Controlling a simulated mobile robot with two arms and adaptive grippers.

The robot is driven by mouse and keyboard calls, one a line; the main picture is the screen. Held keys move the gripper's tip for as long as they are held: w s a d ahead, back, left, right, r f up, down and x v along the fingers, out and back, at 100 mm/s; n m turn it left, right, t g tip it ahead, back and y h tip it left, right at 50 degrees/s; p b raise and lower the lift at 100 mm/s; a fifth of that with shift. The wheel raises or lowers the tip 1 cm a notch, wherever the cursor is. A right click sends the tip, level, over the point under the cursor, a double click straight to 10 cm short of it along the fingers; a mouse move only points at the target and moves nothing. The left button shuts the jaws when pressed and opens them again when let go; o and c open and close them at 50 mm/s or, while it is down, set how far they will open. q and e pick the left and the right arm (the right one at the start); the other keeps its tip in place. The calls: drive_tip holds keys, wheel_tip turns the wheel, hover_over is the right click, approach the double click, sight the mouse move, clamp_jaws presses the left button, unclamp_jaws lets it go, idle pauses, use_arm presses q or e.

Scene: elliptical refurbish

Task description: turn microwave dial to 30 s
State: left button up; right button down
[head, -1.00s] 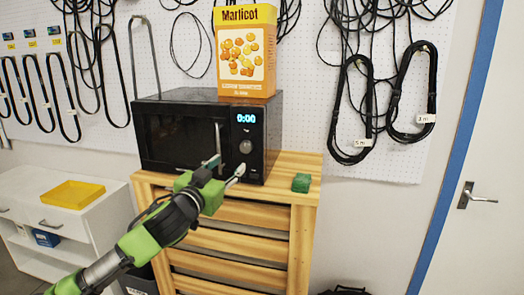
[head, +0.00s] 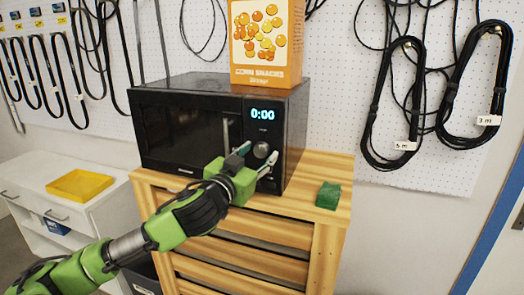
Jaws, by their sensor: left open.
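The black microwave (head: 185,122) stands on a slatted wooden cabinet, with its door shut. Its display (head: 262,115) reads 0:00. The round silver dial (head: 261,149) sits below the display on the control panel, with another control lower down partly hidden by my gripper. My left gripper (head: 257,160) is open in front of the panel, its two fingertips at either side of the dial and just below it. I cannot tell whether the fingers touch the dial. My right gripper is not in view.
An orange corn snacks box (head: 266,45) stands on top of the microwave. A green block (head: 328,195) lies on the wooden cabinet (head: 300,200), right of the microwave. A yellow tray (head: 78,186) sits on a white cabinet at left. Cable loops (head: 392,105) hang on the pegboard.

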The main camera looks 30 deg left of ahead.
use_arm(q)
drive_tip(key=shift+s+d+r, duration=0.1)
drive_tip(key=shift+s+r, duration=0.1)
drive_tip(key=shift+s, duration=0.1)
drive_tip(key=c, duration=1.1)
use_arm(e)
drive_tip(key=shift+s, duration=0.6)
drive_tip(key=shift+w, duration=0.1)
use_arm(q)
drive_tip(key=shift+r+m+p, duration=0.1)
drive_tip(key=shift+m+p, duration=0.2)
drive_tip(key=shift+m, duration=0.2)
drive_tip(key=shift+r+m+p, duration=0.1)
drive_tip(key=shift+m+p, duration=0.9)
drive_tip(key=shift+m, duration=1.3)
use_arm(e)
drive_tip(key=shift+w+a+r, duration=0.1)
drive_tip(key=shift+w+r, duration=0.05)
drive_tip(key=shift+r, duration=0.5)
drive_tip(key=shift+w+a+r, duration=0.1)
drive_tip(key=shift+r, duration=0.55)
